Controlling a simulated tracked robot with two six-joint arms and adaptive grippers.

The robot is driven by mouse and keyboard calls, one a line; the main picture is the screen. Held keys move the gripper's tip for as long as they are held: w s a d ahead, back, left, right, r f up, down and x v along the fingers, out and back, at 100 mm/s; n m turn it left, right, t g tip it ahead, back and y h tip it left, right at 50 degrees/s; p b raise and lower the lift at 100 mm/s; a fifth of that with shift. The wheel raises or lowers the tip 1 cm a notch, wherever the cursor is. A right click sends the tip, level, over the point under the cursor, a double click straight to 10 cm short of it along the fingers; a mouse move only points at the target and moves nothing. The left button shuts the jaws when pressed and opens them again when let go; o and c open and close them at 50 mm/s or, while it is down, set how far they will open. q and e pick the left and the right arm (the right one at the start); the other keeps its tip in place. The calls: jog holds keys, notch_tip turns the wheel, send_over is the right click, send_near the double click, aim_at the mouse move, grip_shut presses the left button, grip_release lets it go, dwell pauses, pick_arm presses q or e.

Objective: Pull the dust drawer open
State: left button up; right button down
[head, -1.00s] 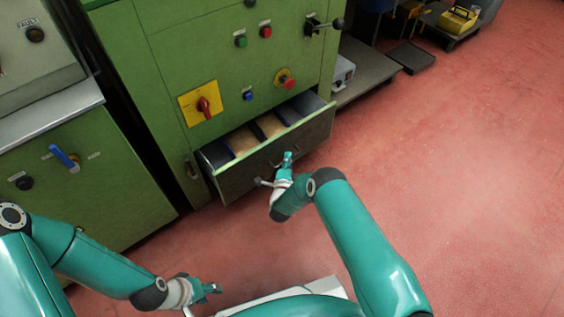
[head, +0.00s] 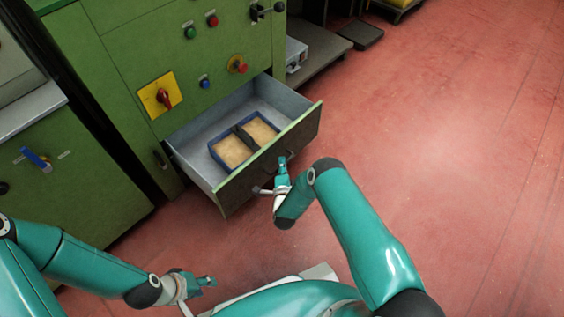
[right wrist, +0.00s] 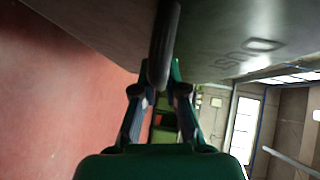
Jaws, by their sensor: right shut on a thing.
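The dust drawer (head: 268,158) stands well out of the green machine. Inside it is a blue-edged tray (head: 240,133) with two compartments of tan dust, and bare grey drawer floor shows behind the tray. My right gripper (head: 282,165) is at the drawer's front. In the right wrist view its fingers (right wrist: 161,88) are shut on the dark bar handle (right wrist: 164,45) of the drawer, beside lettering on the front panel. My left gripper (head: 207,284) is low at the left, away from the drawer and empty; its fingers are too small to judge.
The green machine (head: 110,50) carries a yellow-plated red switch (head: 160,95) and several buttons above the drawer. A green cabinet (head: 70,190) stands at the left. The red floor (head: 430,150) is clear to the right of the drawer.

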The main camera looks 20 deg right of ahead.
jog(key=shift+s+a+f, duration=0.1)
jog(key=shift+s+f, duration=0.05)
jog(key=shift+f, duration=0.1)
jog(key=c, duration=1.4)
grip_release()
jog(key=shift+o, duration=1)
jog(key=shift+r, duration=0.1)
jog(key=v, duration=1.1)
jog(key=shift+s+a, duration=0.2)
jog(key=shift+s, duration=0.15)
jog(key=shift+r, duration=0.1)
